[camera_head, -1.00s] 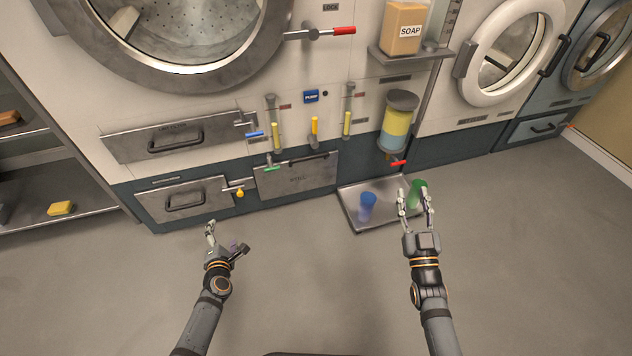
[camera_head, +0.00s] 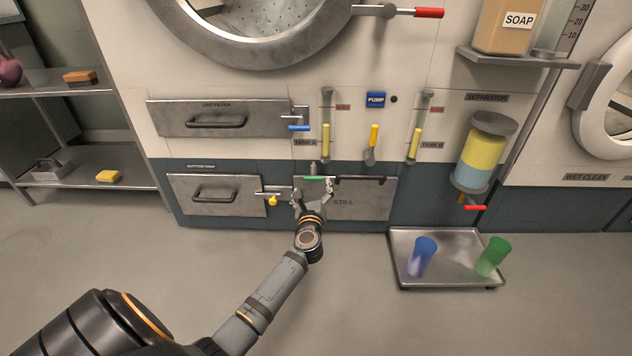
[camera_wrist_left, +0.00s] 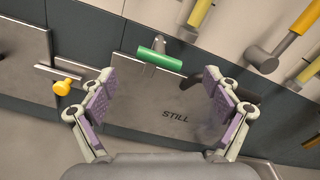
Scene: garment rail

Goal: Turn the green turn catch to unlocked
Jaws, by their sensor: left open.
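The green turn catch (camera_head: 318,179) sits at the top edge of the grey STILL panel (camera_head: 368,208), left of its middle. Its green bar lies about level in the head view. In the left wrist view the green bar (camera_wrist_left: 160,59) is slightly tilted, beyond the fingers and between them. My left gripper (camera_head: 312,194) is just below and in front of the catch. In the left wrist view my left gripper (camera_wrist_left: 162,100) is open, with its purple pads apart and nothing between them. It looks apart from the catch. My right gripper is out of view.
A yellow-knobbed bolt (camera_head: 273,201) is just left of the catch, and a blue-handled catch (camera_head: 299,128) is above left. The panel's dark handle (camera_head: 360,180) is to the right. A tray (camera_head: 447,284) with blue and green cups stands on the floor at right.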

